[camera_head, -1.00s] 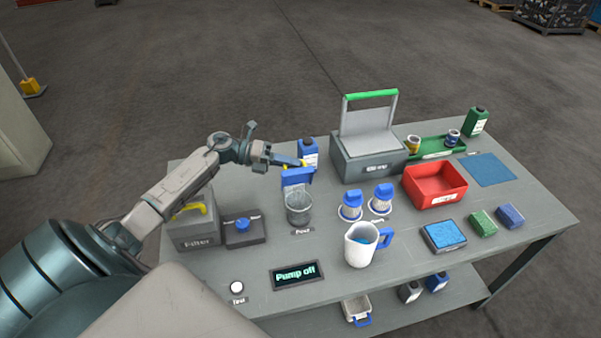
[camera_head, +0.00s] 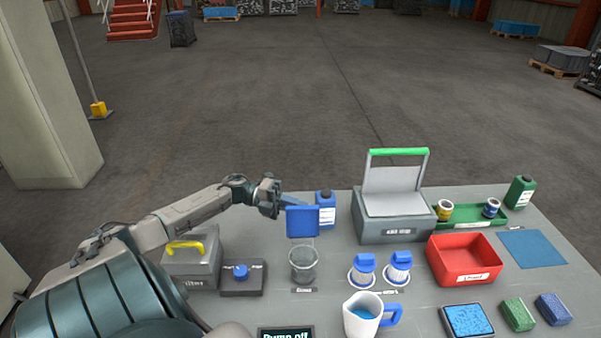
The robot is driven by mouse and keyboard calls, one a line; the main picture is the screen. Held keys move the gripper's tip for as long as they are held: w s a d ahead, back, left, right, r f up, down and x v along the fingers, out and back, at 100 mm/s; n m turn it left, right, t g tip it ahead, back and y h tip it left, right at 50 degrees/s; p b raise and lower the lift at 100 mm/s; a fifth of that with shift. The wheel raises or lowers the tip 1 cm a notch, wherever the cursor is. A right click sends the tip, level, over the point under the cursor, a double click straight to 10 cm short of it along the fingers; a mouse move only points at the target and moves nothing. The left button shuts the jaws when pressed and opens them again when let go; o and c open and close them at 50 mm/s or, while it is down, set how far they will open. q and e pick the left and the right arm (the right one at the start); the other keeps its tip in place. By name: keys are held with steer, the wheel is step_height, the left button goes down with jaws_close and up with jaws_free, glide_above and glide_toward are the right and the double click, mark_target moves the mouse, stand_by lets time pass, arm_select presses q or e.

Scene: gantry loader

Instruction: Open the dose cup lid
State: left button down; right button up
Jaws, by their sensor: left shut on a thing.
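The dose cup (camera_head: 303,267) is a clear grey cup standing on the table, left of the middle. My right gripper is not in view.
A grey box with a raised green-handled lid (camera_head: 395,229) is to the right. Two blue-capped filters (camera_head: 365,270) and a white jug (camera_head: 362,318) stand right of the cup. A blue-knob box (camera_head: 242,280) is at its left.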

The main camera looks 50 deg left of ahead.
arm_select(q)
steer(key=shift+f, duration=0.15)
steer(key=c, duration=1.5)
jaws_free()
steer(key=shift+a, duration=0.1)
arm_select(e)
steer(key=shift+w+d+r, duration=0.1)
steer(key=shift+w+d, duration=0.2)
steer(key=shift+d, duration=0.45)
